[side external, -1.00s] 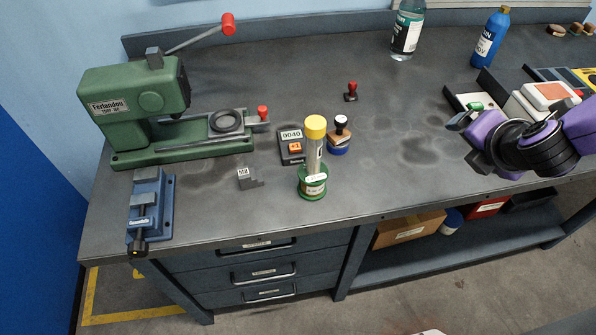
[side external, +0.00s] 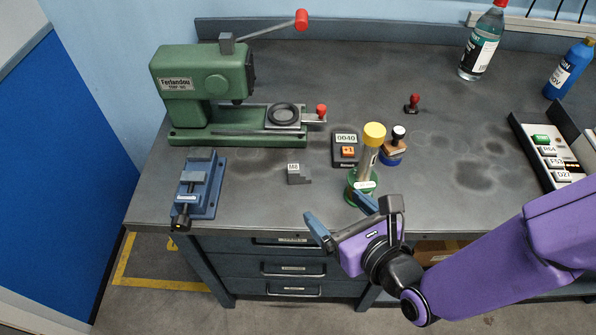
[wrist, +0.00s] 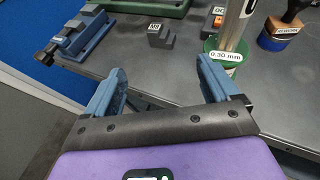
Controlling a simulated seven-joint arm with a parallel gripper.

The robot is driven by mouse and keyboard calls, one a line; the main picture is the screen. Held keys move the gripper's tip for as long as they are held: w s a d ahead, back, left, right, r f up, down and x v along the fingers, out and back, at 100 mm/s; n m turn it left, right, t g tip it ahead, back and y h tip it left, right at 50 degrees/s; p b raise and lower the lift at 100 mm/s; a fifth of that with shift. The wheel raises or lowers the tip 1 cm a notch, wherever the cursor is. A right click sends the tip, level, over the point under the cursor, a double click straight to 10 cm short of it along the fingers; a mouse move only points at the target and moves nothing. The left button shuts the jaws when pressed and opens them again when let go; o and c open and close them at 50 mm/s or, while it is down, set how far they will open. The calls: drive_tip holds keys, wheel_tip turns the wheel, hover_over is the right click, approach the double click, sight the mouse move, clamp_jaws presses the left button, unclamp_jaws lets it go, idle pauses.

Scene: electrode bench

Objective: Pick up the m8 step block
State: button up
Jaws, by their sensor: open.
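The m8 step block (side external: 298,174) is a small grey stepped block with a white M8 label. It sits upright on the bench top, between the blue vise and the green spool. My gripper (side external: 338,215) is open and empty, with blue fingers, at the bench's front edge. It is to the right of the block and nearer the front. In the wrist view my gripper (wrist: 160,85) is apart from the block.
A blue vise (side external: 199,187) stands left of the block, with a green press (side external: 205,85) behind. To the right, the green spool (side external: 361,186) with a yellow-capped tube (side external: 373,140) stands close behind my gripper. A counter (side external: 346,148) and stamp (side external: 394,146) stand nearby. Bench around the block is clear.

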approach(301, 172)
drive_tip(key=x, duration=0.4)
drive_tip(key=shift+s+a, duration=0.1)
drive_tip(key=shift+x, duration=2.65)
drive_tip(key=c, duration=1.4)
